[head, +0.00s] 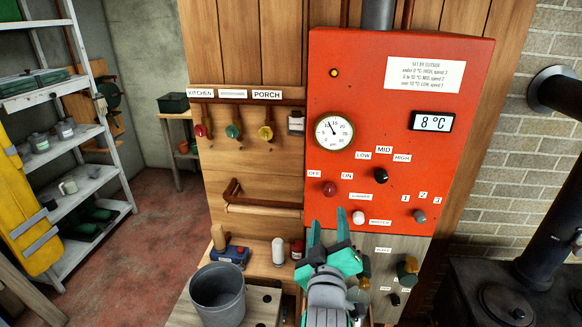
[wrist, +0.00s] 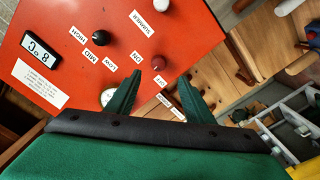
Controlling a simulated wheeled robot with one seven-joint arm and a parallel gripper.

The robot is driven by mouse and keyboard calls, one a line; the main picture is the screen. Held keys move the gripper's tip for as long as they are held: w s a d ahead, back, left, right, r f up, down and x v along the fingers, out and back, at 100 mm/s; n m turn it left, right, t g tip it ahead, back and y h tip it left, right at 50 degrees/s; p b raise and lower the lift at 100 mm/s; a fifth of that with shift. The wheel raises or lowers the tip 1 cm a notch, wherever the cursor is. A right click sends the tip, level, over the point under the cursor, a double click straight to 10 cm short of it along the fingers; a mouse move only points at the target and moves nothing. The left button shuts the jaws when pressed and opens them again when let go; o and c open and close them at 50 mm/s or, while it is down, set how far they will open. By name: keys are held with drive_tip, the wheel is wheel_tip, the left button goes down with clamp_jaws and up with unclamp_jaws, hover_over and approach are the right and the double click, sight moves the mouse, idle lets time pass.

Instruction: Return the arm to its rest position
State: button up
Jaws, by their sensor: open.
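My gripper (head: 328,236) is in front of the lower left part of the red control panel (head: 389,68). Its two green fingers stand apart with nothing between them. In the wrist view the open fingers (wrist: 160,97) point toward the panel and the wooden wall. The panel carries a round gauge (head: 333,130), a display reading 8 °C (head: 432,121), a dark red knob (head: 329,188) by the OFF and ON labels, a black LOW/MID/HIGH knob (head: 380,174), a white SUMMER/WINTER knob (head: 358,217) and a grey 1-2-3 knob (head: 419,216). The gripper hides part of the panel's lower edge.
A grey bucket (head: 218,292) stands on the bench below left of the panel. A wooden rail (head: 262,209) juts from the wall. Red, green and yellow valve handles hang under labels. A grey lower panel (head: 385,252) has more knobs. Shelves (head: 75,150) stand left; open floor lies between.

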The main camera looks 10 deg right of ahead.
drive_tip(key=s+a+f+m+y, duration=0.1)
drive_tip(key=s+a+f, duration=0.35)
drive_tip(key=f, duration=0.35)
drive_tip(key=s+a+f+m+g+y, duration=0.1)
drive_tip(key=s+a+f, duration=0.2)
drive_tip(key=s+f, duration=0.4)
drive_tip(key=s+a+f+y, duration=0.1)
drive_tip(key=s+a+f, duration=0.25)
drive_tip(key=f, duration=0.55)
drive_tip(key=s+a+f+m+y, duration=0.1)
drive_tip(key=s+a+f, duration=0.1)
drive_tip(key=s, duration=1.1)
drive_tip(key=s+a+f+m+g+y, duration=0.1)
drive_tip(key=s+a+f, duration=0.2)
drive_tip(key=s, duration=0.9)
drive_tip(key=shift+s+a+m, duration=0.25)
drive_tip(key=shift+s+m, duration=0.05)
drive_tip(key=shift+s, duration=0.1)
drive_tip(key=shift+f, duration=0.1)
